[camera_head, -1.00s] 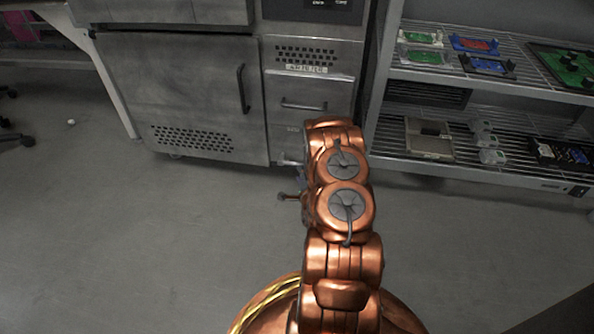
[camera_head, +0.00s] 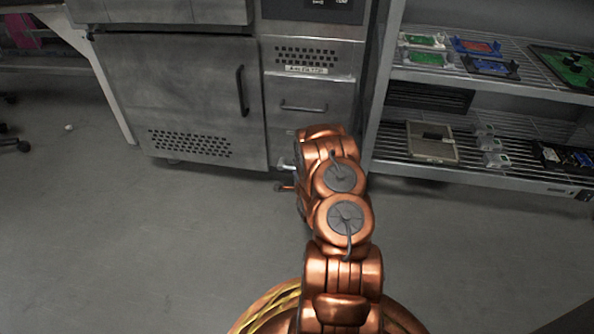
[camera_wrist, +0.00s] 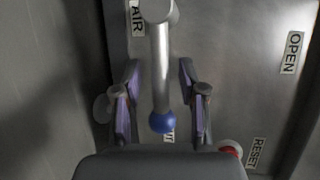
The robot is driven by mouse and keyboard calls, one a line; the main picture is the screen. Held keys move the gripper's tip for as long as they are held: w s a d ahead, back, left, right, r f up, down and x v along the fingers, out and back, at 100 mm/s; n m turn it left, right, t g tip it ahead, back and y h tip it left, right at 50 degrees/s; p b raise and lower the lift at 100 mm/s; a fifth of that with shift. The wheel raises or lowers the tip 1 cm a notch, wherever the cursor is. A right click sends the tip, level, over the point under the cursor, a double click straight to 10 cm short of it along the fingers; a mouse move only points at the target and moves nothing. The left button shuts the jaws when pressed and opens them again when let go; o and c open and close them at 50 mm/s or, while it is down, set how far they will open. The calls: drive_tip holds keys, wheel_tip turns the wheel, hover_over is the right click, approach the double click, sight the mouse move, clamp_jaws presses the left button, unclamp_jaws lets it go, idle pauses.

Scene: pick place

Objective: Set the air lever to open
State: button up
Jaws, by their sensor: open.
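The air lever (camera_wrist: 161,70) is a silver shaft with a blue ball end (camera_wrist: 162,122), in the wrist view. It hangs from a round pivot at the top, beside the label "AIR" (camera_wrist: 137,18). The ball end points down, over a partly hidden label. The label "OPEN" (camera_wrist: 291,52) is to the right of the lever. My gripper (camera_wrist: 160,105) is open, with one finger on each side of the shaft and gaps visible on both sides. In the head view my arm hides most of the area around the lever.
A red button (camera_wrist: 231,148) sits on the panel at the lower right, near the label "RESET" (camera_wrist: 257,153). The metal cabinet (camera_head: 185,90) stands ahead, with a wire shelf rack (camera_head: 470,175) to its right.

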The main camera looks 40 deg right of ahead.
drive_tip(key=shift+c, duration=0.2)
clamp_jaws()
idle(0.4)
